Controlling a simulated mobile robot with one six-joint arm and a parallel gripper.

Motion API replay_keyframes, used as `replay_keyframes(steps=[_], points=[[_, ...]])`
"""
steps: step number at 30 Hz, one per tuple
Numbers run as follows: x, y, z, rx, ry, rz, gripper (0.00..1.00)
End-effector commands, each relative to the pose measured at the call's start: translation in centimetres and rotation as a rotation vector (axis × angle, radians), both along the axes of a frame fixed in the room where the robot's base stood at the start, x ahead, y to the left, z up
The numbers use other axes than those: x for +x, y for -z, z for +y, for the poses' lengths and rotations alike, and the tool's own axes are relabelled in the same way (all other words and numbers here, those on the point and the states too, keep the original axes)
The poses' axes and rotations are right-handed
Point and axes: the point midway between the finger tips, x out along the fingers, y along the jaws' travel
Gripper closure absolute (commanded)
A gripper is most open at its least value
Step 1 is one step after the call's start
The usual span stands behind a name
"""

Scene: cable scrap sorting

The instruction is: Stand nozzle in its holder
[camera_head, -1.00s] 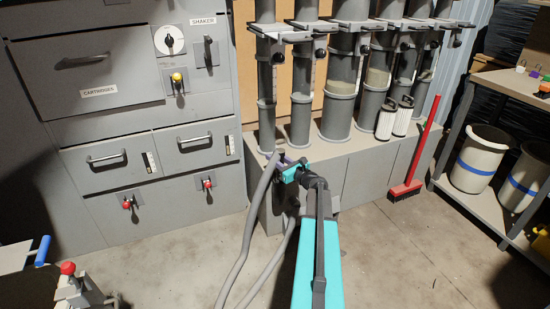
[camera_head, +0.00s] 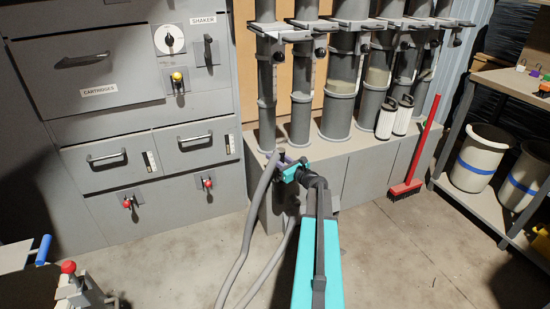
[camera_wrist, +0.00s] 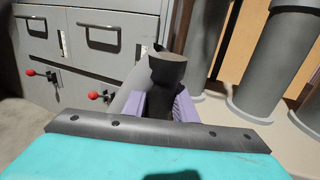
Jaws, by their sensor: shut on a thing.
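My gripper (camera_head: 287,164) is beside the front of the grey base, below the left tubes. In the wrist view its purple fingers (camera_wrist: 162,104) are shut on the dark grey nozzle (camera_wrist: 168,68), whose round, wider end points up between them. In the head view the nozzle is too small and covered to make out clearly. A grey hose (camera_head: 246,232) hangs from near my gripper down to the floor. I cannot make out the nozzle's holder for certain in either view.
Several grey tubes (camera_head: 300,120) stand on the base (camera_head: 345,168) behind my gripper. A cabinet (camera_head: 105,215) with red-knobbed valves is at left. A red broom (camera_head: 417,160) leans at right, near a bench with white buckets (camera_head: 480,155). The floor (camera_head: 410,255) at front right is clear.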

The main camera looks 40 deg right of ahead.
Motion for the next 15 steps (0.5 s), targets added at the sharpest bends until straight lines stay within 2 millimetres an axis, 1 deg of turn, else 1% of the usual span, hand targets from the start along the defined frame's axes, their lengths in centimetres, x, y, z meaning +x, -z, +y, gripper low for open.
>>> replay_keyframes(steps=[3,4,7,8,15], points=[[0.00,-0.04,-0.01,0.000,0.000,-0.001,1.00],[0.00,-0.04,-0.01,0.000,0.000,-0.001,0.72],[0.00,-0.04,-0.01,0.000,0.000,-0.001,0.55],[0.00,-0.04,-0.01,0.000,0.000,-0.001,0.53],[-0.01,0.04,-0.01,0.000,0.000,0.001,0.53]])
